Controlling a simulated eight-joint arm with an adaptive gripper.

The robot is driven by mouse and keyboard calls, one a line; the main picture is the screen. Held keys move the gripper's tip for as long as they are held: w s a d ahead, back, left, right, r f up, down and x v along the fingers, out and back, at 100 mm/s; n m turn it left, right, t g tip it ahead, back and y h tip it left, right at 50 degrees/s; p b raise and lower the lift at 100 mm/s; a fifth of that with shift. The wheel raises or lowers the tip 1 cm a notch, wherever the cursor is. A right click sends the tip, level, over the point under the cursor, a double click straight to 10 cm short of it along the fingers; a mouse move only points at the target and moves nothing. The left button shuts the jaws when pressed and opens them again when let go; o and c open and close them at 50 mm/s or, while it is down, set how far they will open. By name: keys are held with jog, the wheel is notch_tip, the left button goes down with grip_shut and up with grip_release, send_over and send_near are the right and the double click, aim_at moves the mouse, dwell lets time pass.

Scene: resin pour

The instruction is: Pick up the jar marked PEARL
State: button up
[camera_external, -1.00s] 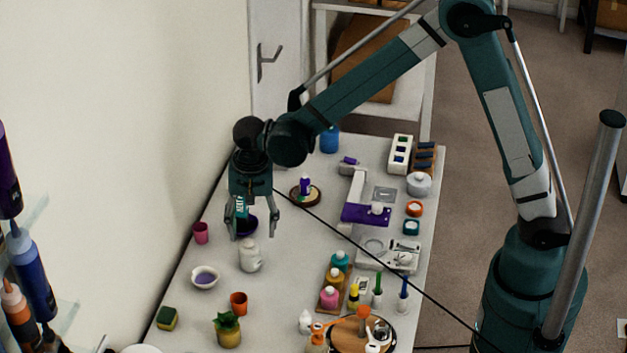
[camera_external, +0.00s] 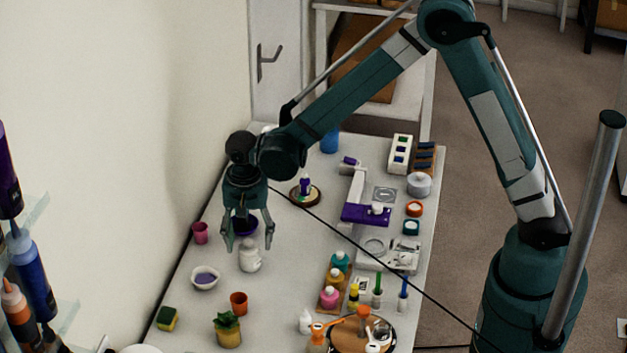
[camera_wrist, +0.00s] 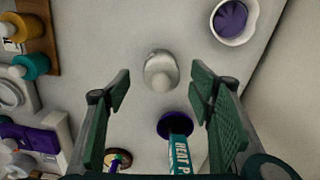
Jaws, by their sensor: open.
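A rounded white jar (camera_external: 250,256) stands upright on the table below my gripper (camera_external: 248,247). It also shows in the wrist view (camera_wrist: 160,72), centred between the two spread fingers. No marking on it can be read, so I cannot confirm that it says PEARL. My gripper is open and empty, with its fingers pointing down on either side above the jar. A grey-white lidded pot (camera_external: 419,185) stands far off at the right of the table, also with no readable mark.
A purple round piece (camera_wrist: 172,124) with a teal item lettered "HEAT P" (camera_wrist: 180,155) is close behind the jar. A white bowl with purple contents (camera_external: 205,277) and a pink cup (camera_external: 200,233) stand left. Coloured jars (camera_external: 330,297) stand right. Bare table surrounds the jar's front.

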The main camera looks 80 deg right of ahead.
aim_at(250, 254)
jog(key=shift+f, duration=0.45)
jog(key=shift+f, duration=0.1)
jog(key=shift+w+f, duration=0.1)
jog(key=shift+f, duration=2.4)
jog(key=c, duration=1.2)
jog(key=shift+r, duration=0.1)
jog(key=shift+r, duration=4.95)
